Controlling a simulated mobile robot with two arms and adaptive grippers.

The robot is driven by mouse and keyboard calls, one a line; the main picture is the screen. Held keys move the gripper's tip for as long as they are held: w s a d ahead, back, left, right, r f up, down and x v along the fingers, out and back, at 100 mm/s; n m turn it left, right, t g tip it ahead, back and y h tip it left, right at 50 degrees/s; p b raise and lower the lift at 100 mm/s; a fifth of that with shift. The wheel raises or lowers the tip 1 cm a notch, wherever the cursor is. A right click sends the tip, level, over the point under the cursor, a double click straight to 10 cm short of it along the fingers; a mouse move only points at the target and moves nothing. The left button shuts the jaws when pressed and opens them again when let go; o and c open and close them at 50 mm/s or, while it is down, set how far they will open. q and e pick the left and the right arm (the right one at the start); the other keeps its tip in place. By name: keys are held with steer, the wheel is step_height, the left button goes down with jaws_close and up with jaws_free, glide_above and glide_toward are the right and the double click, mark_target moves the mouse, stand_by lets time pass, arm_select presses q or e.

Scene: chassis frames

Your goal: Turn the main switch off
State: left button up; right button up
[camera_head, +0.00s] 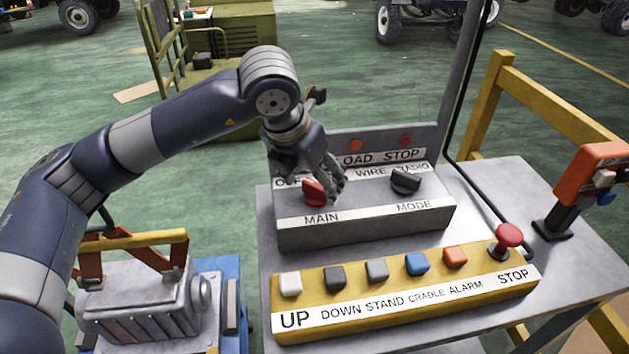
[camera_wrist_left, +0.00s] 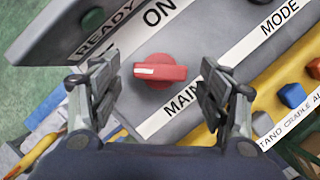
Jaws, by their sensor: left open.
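The main switch (camera_head: 314,192) is a red rotary knob on the grey control box (camera_head: 367,224), above the label MAIN. In the left wrist view the red knob (camera_wrist_left: 160,71) has a white mark at its left end and lies between my open fingers, with gaps on both sides. My left gripper (camera_head: 328,185) is over the knob and partly covers it and the label behind it. The left gripper (camera_wrist_left: 168,95) holds nothing. The ON label (camera_wrist_left: 161,11) is readable in the wrist view. My right gripper is not in view.
A black MODE knob (camera_head: 405,181) is right of the main switch. A yellow button panel (camera_head: 400,301) with several buttons and a red mushroom STOP (camera_head: 508,236) lies in front. An orange-headed device (camera_head: 591,170) stands at the right of the grey table (camera_head: 555,270).

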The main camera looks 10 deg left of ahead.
arm_select(q)
steer(key=v, duration=1)
steer(key=shift+r, duration=0.25)
steer(key=shift+s+a, duration=0.1)
